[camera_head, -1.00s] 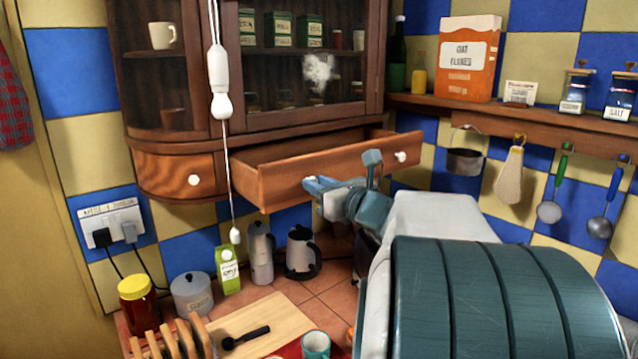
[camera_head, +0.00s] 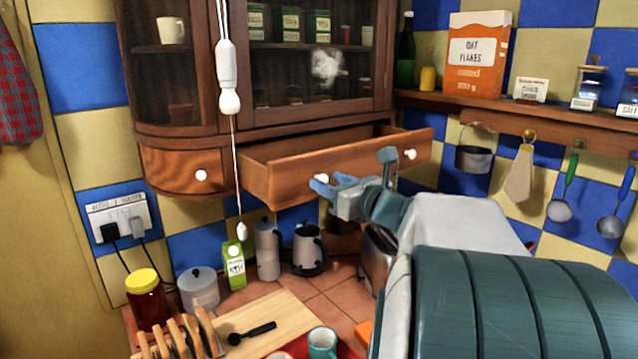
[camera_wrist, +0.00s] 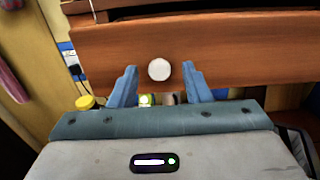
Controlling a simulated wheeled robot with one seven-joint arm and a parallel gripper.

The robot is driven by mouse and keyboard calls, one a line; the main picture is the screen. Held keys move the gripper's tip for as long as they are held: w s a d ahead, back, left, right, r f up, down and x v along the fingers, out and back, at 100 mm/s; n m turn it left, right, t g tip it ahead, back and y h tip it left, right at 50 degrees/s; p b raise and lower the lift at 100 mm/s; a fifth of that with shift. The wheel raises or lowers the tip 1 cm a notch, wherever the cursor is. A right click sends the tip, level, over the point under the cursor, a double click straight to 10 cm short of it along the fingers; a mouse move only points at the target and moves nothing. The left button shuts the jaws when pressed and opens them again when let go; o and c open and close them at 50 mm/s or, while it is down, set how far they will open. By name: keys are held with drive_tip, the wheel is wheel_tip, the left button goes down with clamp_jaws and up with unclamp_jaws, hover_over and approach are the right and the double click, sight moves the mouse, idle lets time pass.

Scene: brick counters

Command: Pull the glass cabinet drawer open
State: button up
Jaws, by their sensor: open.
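The wooden drawer (camera_head: 290,170) under the glass cabinet (camera_head: 300,60) stands pulled well out, its inside showing from above. Its front has two white round knobs; the right knob (camera_head: 410,154) is clear of my gripper. My gripper (camera_head: 322,184) is at the left part of the drawer front. In the wrist view the drawer front (camera_wrist: 220,50) fills the top, and the left knob (camera_wrist: 159,69) lies between the two blue fingers of my gripper (camera_wrist: 160,84). The fingers are apart, with gaps on both sides of the knob. In the head view my gripper largely hides this knob.
A white pull cord (camera_head: 229,90) hangs in front of the cabinet and drawer. A small curved drawer (camera_head: 180,170) at the left is closed. Below are a green carton (camera_head: 234,268), a kettle (camera_head: 308,250) and a cutting board (camera_head: 262,318). Utensils hang at the right.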

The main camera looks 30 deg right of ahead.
drive_tip(key=s+d+b, duration=0.1)
drive_tip(key=s+d, duration=0.1)
drive_tip(key=s, duration=1.1)
drive_tip(key=shift+d+b, duration=0.25)
drive_tip(key=shift+b, duration=0.15)
drive_tip(key=shift+w, duration=0.1)
drive_tip(key=a+f+n+g+y, duration=0.3)
drive_tip(key=a+f+n+g, duration=0.6)
drive_tip(key=a+f+n, duration=0.6)
drive_tip(key=s+a+f+n+g+h, duration=0.2)
drive_tip(key=s+f+n+h, duration=0.1)
drive_tip(key=n, duration=0.6)
drive_tip(key=s+a+f+n+g+h, duration=0.2)
drive_tip(key=s+f+n, duration=0.3)
drive_tip(key=n, duration=0.4)
drive_tip(key=shift+s+a+f+n+g+h, duration=0.2)
drive_tip(key=shift+a+f+n+g+h, duration=0.15)
drive_tip(key=shift+f+g+h, duration=0.4)
